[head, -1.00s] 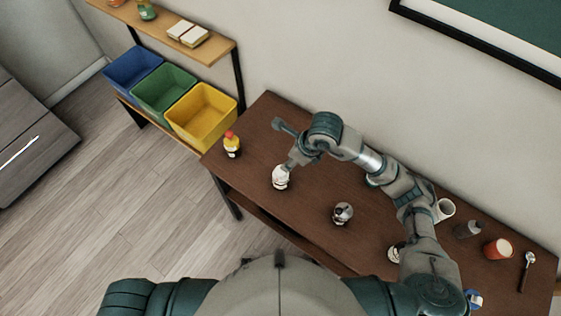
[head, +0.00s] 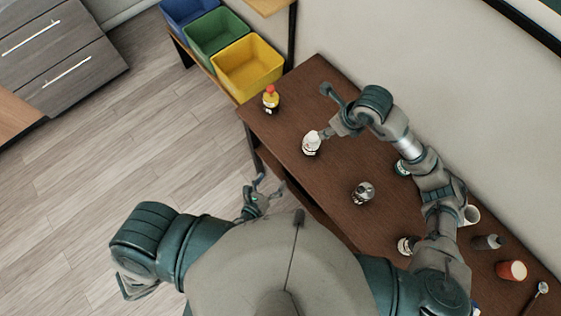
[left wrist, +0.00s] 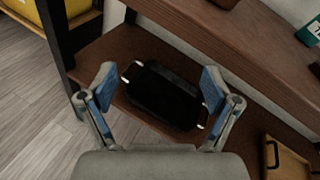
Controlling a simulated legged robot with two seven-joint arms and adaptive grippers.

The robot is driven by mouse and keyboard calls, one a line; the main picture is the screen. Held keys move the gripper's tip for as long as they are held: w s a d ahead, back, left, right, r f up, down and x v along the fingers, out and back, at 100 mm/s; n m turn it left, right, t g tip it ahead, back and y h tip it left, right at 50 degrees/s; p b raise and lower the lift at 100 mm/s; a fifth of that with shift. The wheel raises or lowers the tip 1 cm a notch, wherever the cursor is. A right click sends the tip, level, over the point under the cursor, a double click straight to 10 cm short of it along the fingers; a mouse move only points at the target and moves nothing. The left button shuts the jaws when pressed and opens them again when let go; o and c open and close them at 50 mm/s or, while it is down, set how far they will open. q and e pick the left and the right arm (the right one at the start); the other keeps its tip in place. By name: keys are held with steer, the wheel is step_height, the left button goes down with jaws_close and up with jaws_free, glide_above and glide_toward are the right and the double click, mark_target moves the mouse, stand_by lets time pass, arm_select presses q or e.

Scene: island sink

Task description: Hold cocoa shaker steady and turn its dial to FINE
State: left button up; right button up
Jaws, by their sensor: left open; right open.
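Several small shakers stand on the brown table; I cannot tell by label which is the cocoa shaker. A white one (head: 311,145) stands upright near the left end. A metallic, clear-looking one (head: 362,192) stands near the front middle. My right gripper (head: 322,112) is open and empty, one finger close beside the white shaker; whether it touches cannot be told. My left gripper (head: 257,190) is open and empty, low in front of the table's front edge. In the left wrist view its fingers (left wrist: 154,88) spread before the lower shelf, where a black tray (left wrist: 162,97) lies.
A yellow bottle with a red cap (head: 270,100) stands at the table's left corner. My right arm crosses over the table. Another shaker (head: 407,245), a grey bottle (head: 487,242) and a red cup (head: 511,271) stand to the right. A yellow bin (head: 247,68) is beyond the left end.

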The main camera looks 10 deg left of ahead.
arm_select(q)
steer(key=s+d+r+m+t+h, duration=0.25)
steer(key=d+r+m, duration=0.2)
steer(key=r, duration=0.45)
glide_toward(306, 149)
steer(key=shift+m+g+h, duration=0.35)
steer(key=shift+m, duration=0.1)
steer(key=x, duration=1.2)
steer(key=shift+a+r, duration=0.1)
steer(key=shift+r, duration=0.15)
steer(key=shift+w+a, duration=0.1)
steer(key=shift+w, duration=0.45)
arm_select(e)
steer(key=shift+a, duration=0.5)
steer(key=shift+d, duration=0.15)
